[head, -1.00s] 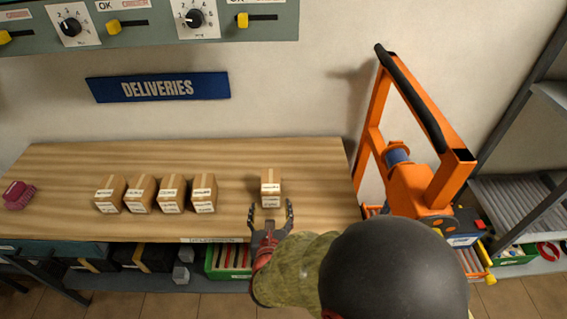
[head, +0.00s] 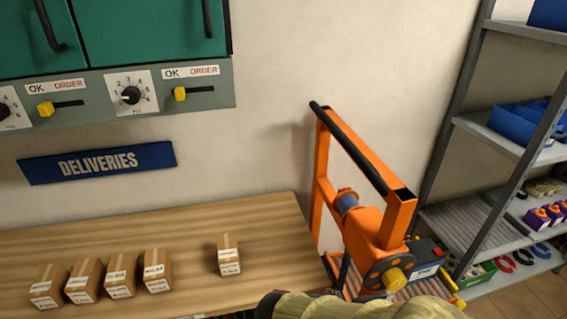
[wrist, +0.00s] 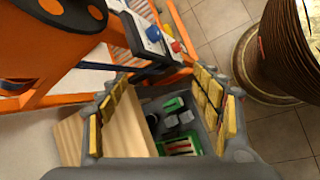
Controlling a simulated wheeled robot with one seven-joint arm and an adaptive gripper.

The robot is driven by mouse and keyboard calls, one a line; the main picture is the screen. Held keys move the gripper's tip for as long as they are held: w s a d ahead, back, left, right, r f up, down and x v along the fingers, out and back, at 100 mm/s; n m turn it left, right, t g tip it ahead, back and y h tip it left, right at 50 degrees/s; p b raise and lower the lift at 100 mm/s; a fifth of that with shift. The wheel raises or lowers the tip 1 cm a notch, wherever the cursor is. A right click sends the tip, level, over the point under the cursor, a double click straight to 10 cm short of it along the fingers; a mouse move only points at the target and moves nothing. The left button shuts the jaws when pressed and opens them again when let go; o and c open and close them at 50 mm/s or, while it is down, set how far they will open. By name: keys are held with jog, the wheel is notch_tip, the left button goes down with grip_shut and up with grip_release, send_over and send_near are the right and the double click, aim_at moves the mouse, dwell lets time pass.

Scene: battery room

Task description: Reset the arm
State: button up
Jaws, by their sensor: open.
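My gripper (wrist: 165,115) shows in the wrist view with its yellow-padded fingers spread apart and nothing between them. Past the fingers are a corner of the wooden table (wrist: 75,135) and a green bin (wrist: 178,145) lower down. In the head view only a part of my arm shows at the bottom edge; the gripper itself is out of that view. A single small carton (head: 228,255) stands on the wooden table (head: 262,225), apart from a row of several similar cartons (head: 115,275) to its left.
An orange frame machine (head: 362,225) with a black top bar stands right of the table and shows close by in the wrist view (wrist: 60,85). Grey shelving (head: 490,150) is at the far right. A ribbed round container (wrist: 275,55) stands on the tiled floor.

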jog(key=s+r+m+g+y, duration=0.2)
jog(key=s+r+m+y, duration=0.5)
jog(key=m, duration=0.4)
jog(key=d+r+m+t+h, duration=0.1)
jog(key=d+r+m+t, duration=0.2)
jog(key=d+r, duration=0.3)
notch_tip(320, 180, up, 4)
jog(key=shift+w+d+f+m, duration=0.2)
jog(key=shift+d+f+m, duration=0.1)
jog(key=shift+m, duration=0.3)
jog(key=shift+c, duration=0.9)
